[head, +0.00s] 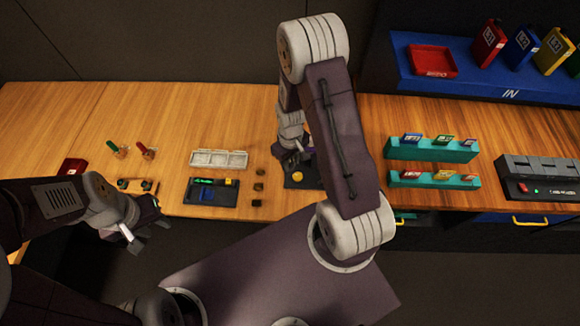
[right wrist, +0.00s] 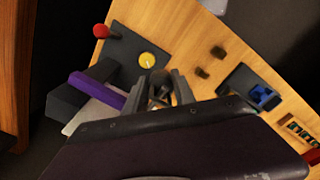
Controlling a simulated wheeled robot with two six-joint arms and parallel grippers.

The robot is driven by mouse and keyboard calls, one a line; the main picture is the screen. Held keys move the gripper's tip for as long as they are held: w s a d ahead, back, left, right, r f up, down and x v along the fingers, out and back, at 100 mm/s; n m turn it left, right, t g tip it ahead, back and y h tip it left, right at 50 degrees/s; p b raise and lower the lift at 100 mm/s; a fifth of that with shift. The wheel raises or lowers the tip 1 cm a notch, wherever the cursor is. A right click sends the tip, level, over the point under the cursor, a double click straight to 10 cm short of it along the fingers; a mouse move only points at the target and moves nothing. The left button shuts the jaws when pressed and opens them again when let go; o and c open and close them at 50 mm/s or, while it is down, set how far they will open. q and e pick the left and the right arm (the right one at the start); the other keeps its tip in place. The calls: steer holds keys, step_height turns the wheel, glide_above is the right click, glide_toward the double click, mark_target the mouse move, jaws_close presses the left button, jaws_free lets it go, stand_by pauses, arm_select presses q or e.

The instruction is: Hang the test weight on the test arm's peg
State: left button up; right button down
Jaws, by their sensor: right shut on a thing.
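The dark trackball panel shows at the table's front edge in the head view, partly behind my right arm, with a yellow ball (head: 297,176). In the right wrist view the panel (right wrist: 122,48) shows the yellow ball (right wrist: 147,60), a red knob (right wrist: 101,31) and a purple bar (right wrist: 97,90) beside a dark block (right wrist: 66,101). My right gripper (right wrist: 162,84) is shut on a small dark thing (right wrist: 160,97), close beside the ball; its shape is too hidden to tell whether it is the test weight. I cannot make out the peg. My left gripper (head: 147,234) is open and empty before the table edge.
Small dark blocks (head: 258,186) lie left of the panel. Teal racks (head: 430,149) with cards and a grey unit (head: 540,168) stand right. Bare wood is free at the back.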

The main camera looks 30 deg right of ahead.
steer(key=shift+w+d, duration=0.2)
steer(key=shift+w, duration=0.1)
steer(key=shift+w+f, duration=0.2)
steer(key=shift+f, duration=0.05)
steer(key=shift+w+f+b, duration=0.15)
steer(key=shift+w+b, duration=0.05)
steer(key=shift+b, duration=0.15)
steer(key=shift+w, duration=0.15)
steer(key=shift+d, duration=0.1)
